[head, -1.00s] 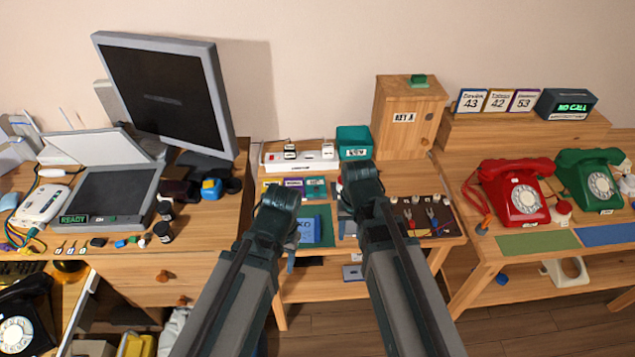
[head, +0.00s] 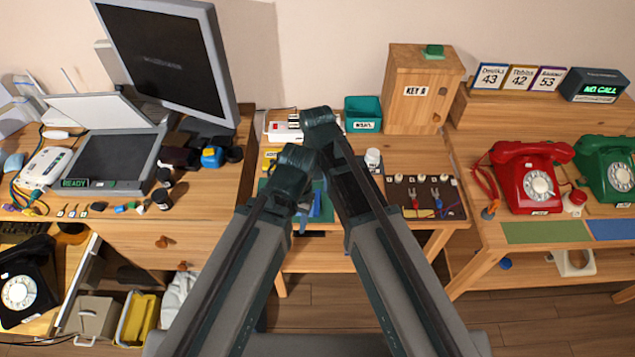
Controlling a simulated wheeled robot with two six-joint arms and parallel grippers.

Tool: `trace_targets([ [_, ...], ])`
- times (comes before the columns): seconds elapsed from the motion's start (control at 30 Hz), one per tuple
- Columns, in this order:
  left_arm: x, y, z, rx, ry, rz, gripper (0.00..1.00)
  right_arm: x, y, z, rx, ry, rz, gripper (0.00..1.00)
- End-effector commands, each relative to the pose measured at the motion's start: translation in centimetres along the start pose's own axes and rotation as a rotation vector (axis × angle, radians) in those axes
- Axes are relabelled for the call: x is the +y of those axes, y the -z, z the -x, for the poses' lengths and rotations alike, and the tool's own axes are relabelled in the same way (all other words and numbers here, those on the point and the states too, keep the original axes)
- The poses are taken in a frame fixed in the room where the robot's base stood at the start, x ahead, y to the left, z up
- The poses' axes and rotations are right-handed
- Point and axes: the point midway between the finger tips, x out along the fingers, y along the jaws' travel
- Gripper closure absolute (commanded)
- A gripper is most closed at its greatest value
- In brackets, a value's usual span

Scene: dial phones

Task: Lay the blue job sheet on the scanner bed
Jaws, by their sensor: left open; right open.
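The scanner (head: 112,160) stands open on the left desk. Its lid is raised at the back, its dark bed is bare, and a green READY sign shows at its front edge. I cannot pick out the blue job sheet for certain. A small blue thing (head: 315,207) shows on the green mat of the middle table, partly behind my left gripper. My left gripper (head: 302,212) is open over that mat, beside the blue thing. My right gripper (head: 322,125) is open, higher and farther back; its fingers are mostly hidden. Both are far right of the scanner.
A monitor (head: 170,60) stands behind the scanner; small bottles (head: 161,198) and a blue-yellow object (head: 212,157) sit to its right. On the middle table are a teal bin (head: 363,112), a white jar (head: 373,158) and a tool board (head: 425,198). Red (head: 530,178) and green phones (head: 608,165) stand right.

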Motion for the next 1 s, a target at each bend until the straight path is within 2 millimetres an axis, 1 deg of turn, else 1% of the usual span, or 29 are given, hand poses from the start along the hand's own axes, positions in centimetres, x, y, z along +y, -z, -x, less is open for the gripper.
trace_targets([
  [0.03, 0.1, 0.1, -1.2, 0.0, 0.0, 0.0, 0.5, 0.0, 0.0, -1.2, 0.0, 0.0, 0.0, 0.57],
  [0.4, 0.6, 0.4, -6.2, 0.0, 0.0, 0.0, 0.5, 0.0, 0.0, -6.2, 0.0, 0.0, 0.0, 0.57],
  [0.57, 0.7, 0.4, -7.1, 0.0, 0.0, -0.001, 0.5, 0.0, 0.0, -7.2, 0.0, 0.0, 0.0, 0.57],
  [0.87, 0.7, 0.4, -7.1, 0.0, 0.0, -0.001, 0.5, 0.0, 0.0, -7.2, -0.001, 0.0, 0.0, 0.57],
  [0.97, 0.7, 0.4, -7.1, 0.0, 0.0, -0.001, 0.5, 0.0, 0.0, -7.2, -0.001, 0.0, 0.0, 0.74],
  [1.0, 0.7, 0.4, -7.1, 0.0, 0.0, -0.001, 0.5, 0.0, 0.0, -7.2, -0.001, -0.001, 0.0, 0.81],
])
